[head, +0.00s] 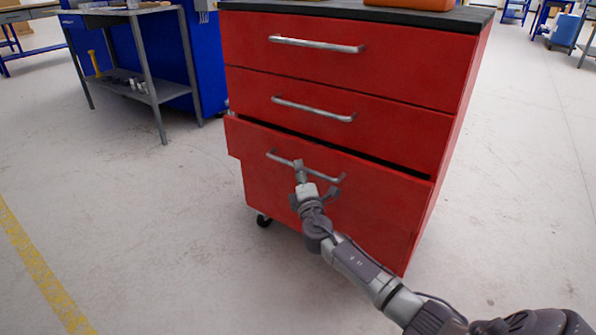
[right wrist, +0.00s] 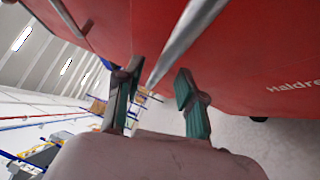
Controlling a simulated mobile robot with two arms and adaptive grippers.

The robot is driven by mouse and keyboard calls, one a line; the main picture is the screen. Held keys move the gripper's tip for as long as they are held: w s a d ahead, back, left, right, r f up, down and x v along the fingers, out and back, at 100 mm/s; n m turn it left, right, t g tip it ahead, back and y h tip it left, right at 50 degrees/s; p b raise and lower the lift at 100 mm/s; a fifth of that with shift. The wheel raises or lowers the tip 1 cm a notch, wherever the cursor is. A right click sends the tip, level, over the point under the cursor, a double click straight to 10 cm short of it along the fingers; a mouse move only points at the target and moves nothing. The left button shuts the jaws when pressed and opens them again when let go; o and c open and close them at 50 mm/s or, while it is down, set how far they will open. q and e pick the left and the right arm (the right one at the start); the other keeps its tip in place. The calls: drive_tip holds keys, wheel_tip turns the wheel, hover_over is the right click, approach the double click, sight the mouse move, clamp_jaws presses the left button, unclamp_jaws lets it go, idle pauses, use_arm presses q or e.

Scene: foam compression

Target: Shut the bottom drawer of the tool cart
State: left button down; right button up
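The red tool cart (head: 340,77) stands in the middle of the head view. Its bottom drawer (head: 375,215) juts out a little, with a dark gap along its top edge. The drawer's silver bar handle (head: 279,158) shows on its front. My right gripper (head: 306,188) is at this handle, in front of the drawer, and hides part of it. In the right wrist view, its two green-padded fingers (right wrist: 158,103) are apart, and the silver bar (right wrist: 185,38) runs down toward the space between them. Whether they touch it is unclear. My left gripper is not in view.
The upper drawers (head: 385,60) look closed. A grey workbench (head: 150,92) and a blue cabinet (head: 206,60) stand to the left behind the cart. The cart has casters (head: 264,220). The floor in front and at both sides is clear.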

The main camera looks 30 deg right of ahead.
drive_tip(key=shift+b+x, duration=0.3)
drive_tip(key=shift+x, duration=1.15)
drive_tip(key=shift+c, duration=0.2)
clamp_jaws()
